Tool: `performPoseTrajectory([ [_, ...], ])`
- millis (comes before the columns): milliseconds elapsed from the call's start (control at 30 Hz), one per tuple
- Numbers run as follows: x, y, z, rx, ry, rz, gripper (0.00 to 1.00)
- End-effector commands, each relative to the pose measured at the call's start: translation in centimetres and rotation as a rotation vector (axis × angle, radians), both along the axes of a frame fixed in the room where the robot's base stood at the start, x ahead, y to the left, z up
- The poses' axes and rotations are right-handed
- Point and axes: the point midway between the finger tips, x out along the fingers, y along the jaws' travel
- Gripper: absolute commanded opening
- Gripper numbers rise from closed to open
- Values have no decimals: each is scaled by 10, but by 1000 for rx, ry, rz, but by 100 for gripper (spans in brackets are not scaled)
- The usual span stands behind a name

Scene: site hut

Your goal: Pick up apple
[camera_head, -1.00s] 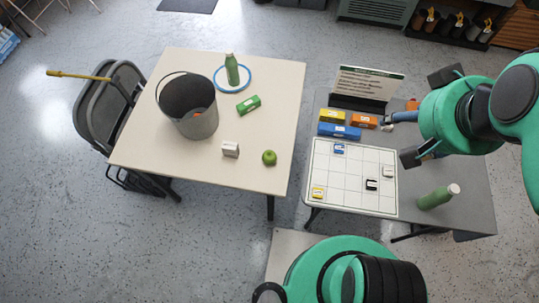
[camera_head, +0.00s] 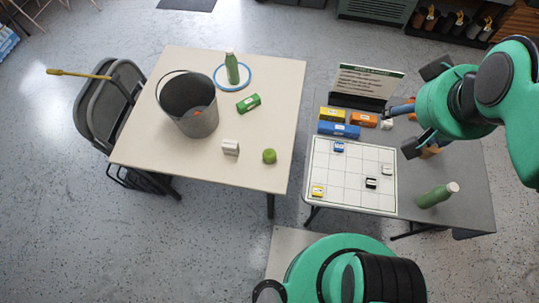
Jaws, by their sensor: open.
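A green apple (camera_head: 269,156) sits on the cream table (camera_head: 215,178), near its right front corner. A small white box (camera_head: 230,147) stands to its left, apart from it. My gripper (camera_head: 400,130) is over the grey table at the right, well away from the apple. Its fingers are spread and no object shows between them. The arm hides part of the grey table's right side.
The grey table (camera_head: 470,200) holds a gridded board (camera_head: 350,190), coloured boxes, a sign (camera_head: 366,82) and another green bottle (camera_head: 437,196). A floor gap separates the tables.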

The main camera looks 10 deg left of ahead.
Motion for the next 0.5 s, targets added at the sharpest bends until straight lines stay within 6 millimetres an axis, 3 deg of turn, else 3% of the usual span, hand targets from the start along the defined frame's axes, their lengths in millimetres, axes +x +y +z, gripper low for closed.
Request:
performPoseTrajectory([
  [233,49,-9,-15,-184,23,188,67],
  [500,109,-3,-38,-395,43,461,67],
])
